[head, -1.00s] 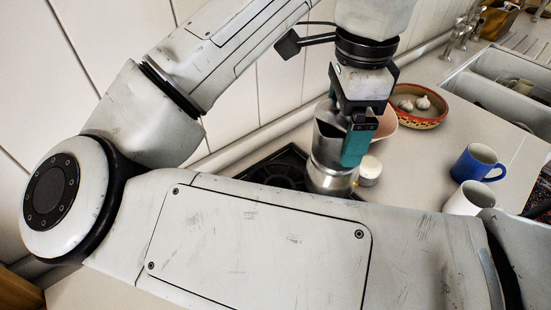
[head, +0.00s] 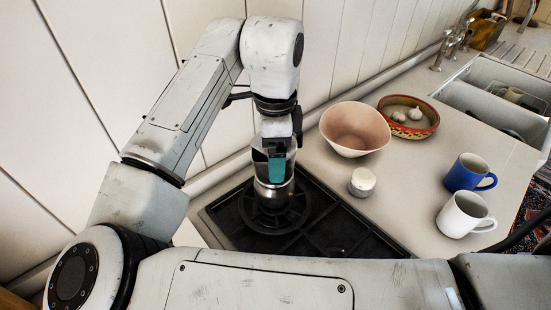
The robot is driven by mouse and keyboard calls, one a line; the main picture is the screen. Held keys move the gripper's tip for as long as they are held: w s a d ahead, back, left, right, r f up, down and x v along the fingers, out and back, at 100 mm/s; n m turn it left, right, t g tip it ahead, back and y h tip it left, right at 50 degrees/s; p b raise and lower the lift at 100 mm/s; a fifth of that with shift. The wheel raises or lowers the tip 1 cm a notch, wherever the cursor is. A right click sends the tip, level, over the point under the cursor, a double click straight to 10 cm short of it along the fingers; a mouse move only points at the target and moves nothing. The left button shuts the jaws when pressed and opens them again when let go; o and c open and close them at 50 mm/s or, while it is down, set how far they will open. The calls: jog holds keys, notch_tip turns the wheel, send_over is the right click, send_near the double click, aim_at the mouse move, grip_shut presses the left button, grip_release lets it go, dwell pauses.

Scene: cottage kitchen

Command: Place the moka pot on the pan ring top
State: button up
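The moka pot (head: 273,190) is a silver metal pot with a dark open top. It is upright over the left rear ring of the black pan ring top (head: 330,238); I cannot tell for sure whether its base touches the grate. My gripper (head: 277,165), with teal fingers, points down at the pot's near upper side. It appears shut on the pot, though the handle is hidden behind the fingers. My arm covers the front edge of the pan ring top.
To the right stand a pink bowl (head: 355,130), a patterned bowl (head: 409,130) with garlic, a small white-lidded jar (head: 362,181), a blue mug (head: 468,172) and a white mug (head: 463,214). The sink (head: 490,115) is at far right. A panelled wall rises close behind.

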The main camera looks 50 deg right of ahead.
jog(key=shift+f, duration=1.55)
jog(key=o, duration=1.5)
jog(key=shift+c, duration=0.2)
notch_tip(320, 180, up, 12)
jog(key=shift+r+b, duration=0.2)
jog(key=shift+b, duration=0.1)
